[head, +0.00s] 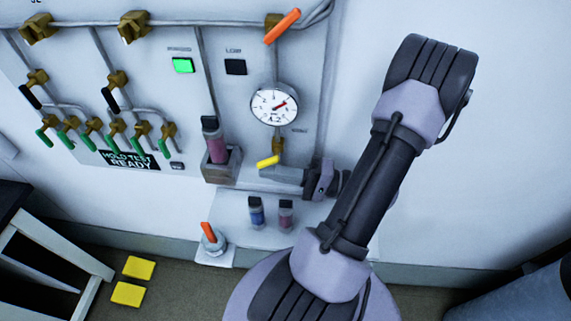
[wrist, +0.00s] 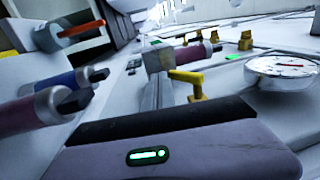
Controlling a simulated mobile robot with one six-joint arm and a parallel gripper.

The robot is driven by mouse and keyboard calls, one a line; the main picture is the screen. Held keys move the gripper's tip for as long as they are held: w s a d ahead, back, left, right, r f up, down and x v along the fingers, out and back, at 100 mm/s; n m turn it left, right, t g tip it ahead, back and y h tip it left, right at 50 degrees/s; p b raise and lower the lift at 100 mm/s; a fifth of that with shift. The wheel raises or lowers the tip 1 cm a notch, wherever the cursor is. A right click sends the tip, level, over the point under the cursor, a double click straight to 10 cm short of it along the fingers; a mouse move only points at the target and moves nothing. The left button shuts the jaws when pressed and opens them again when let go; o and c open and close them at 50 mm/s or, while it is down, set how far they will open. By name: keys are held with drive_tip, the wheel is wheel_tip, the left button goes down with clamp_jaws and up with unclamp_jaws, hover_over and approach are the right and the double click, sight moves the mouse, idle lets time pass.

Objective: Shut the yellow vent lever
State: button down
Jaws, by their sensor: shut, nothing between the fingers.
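The yellow vent lever (head: 268,161) sits below the round gauge, on a brass valve at the lower end of a vertical pipe. It points left, nearly crosswise to the pipe. In the wrist view the lever (wrist: 187,76) shows just beyond my gripper's dark front edge, right of the fingers. My gripper (head: 268,173) is shut and empty. Its fingers lie just below the lever in the head view, pointing left. In the wrist view the narrow grey fingers (wrist: 159,82) lie close together beside the lever. I cannot tell whether they touch it.
The gauge (head: 275,106) is above the lever. A purple vial (head: 216,145) stands in a holder (head: 221,168) left of my fingers. Blue (head: 256,216) and purple (head: 286,217) vials stand on the shelf below. An orange-handled valve (head: 209,236) is lower left. Another orange lever (head: 282,26) is at the top.

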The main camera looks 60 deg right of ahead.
drive_tip(key=shift+w+a+r, duration=0.15)
drive_tip(key=shift+w+r, duration=0.05)
drive_tip(key=shift+w, duration=0.3)
idle(1.3)
drive_tip(key=p+v, duration=0.4)
drive_tip(key=v, duration=1.3)
drive_tip(key=shift+s, duration=0.15)
